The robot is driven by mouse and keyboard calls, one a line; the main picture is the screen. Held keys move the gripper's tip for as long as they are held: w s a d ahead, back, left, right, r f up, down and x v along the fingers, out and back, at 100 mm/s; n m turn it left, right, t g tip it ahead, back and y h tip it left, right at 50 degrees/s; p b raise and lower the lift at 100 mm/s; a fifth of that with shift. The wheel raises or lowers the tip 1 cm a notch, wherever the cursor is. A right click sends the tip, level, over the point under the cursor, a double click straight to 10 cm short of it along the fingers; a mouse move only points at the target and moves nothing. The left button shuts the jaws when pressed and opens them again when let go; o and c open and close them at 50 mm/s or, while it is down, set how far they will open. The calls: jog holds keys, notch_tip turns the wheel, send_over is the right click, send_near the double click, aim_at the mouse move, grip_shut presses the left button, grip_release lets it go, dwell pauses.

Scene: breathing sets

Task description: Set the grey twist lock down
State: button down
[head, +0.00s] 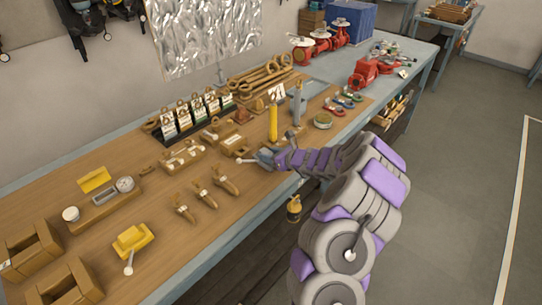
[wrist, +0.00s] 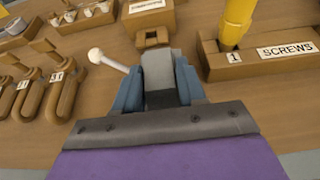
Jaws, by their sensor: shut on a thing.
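My gripper (head: 262,158) is low over the wooden bench top, near its front edge. In the wrist view its two blue fingers (wrist: 158,88) are shut on the grey twist lock (wrist: 158,68), a small grey block. Its lever with a pale round knob (wrist: 96,56) sticks out to the left, and shows in the head view (head: 242,161) too. The fingers hide the block's sides. I cannot tell whether its underside touches the wood. A brown wooden block (wrist: 152,32) lies just beyond it.
A labelled wooden holder (wrist: 270,58) with a yellow cylinder (head: 273,123) stands close at right. Several looped brown pieces (head: 222,180) lie to the left. A yellow block with a lever (head: 131,240) sits farther left. Bare wood (head: 165,175) lies between these. A yellow item (head: 294,208) shows at the bench's front.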

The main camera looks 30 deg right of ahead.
jog(key=shift+a, duration=0.25)
jog(key=c, duration=1.1)
grip_release()
jog(key=o, duration=0.5)
jog(key=shift+d+f, duration=0.1)
jog(key=shift+d, duration=0.4)
jog(key=shift+c, duration=0.2)
jog(key=shift+a, duration=0.3)
jog(key=p+v, duration=0.2)
jog(key=v, duration=1)
jog(key=shift+r, duration=0.2)
